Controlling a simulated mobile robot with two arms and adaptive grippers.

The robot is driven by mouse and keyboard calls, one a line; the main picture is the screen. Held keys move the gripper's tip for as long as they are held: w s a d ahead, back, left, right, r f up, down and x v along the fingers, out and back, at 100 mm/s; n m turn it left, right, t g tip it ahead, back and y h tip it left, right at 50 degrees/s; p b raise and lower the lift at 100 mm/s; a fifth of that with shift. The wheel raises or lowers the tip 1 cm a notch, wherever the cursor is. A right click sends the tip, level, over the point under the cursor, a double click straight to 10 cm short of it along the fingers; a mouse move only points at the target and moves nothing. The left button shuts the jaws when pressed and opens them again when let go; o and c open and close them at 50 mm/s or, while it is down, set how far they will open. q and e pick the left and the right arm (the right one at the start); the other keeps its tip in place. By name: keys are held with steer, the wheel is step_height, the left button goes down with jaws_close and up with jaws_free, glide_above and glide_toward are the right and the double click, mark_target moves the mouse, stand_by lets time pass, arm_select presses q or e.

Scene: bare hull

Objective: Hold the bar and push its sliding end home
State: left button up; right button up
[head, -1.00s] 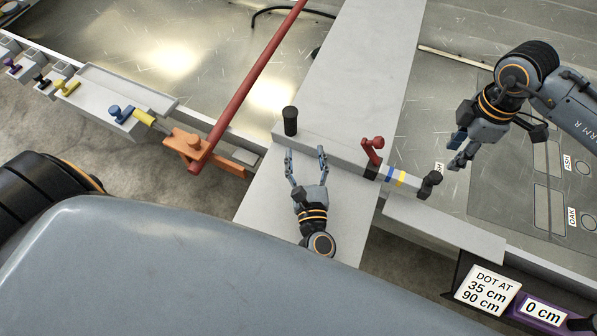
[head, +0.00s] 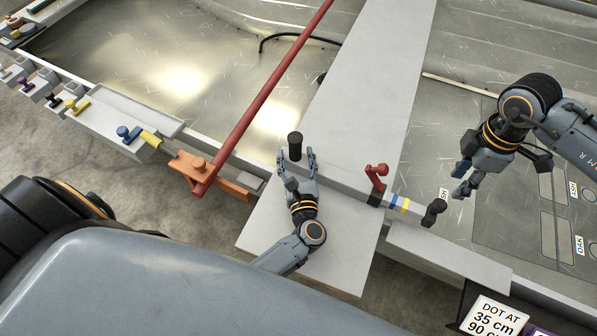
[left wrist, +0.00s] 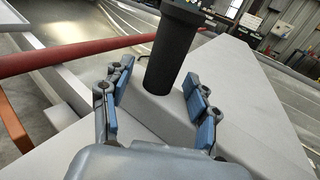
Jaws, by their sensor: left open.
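The bar (head: 335,178) is a pale grey beam lying on the grey board. A black upright grip (head: 295,146) stands at its left end; it also shows in the left wrist view (left wrist: 173,50). A red lever (head: 377,176) stands near its right end. Beyond it, the sliding end (head: 412,207) has blue and yellow bands and a black knob (head: 433,212). My left gripper (head: 296,155) is open, its fingers on either side of the black grip, apart from it in the wrist view. My right gripper (head: 458,186) hangs to the right of the black knob; its finger gap is unclear.
A long red pole (head: 262,95) slants up from an orange clamp (head: 205,170) at left. A sign reading 35 cm 90 cm (head: 492,318) stands at lower right.

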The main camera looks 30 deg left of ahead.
arm_select(q)
steer(key=shift+w+a, duration=0.45)
steer(key=shift+w, duration=0.15)
jaws_close()
steer(key=c, duration=1)
jaws_free()
jaws_close()
arm_select(e)
steer(key=o, duration=0.3)
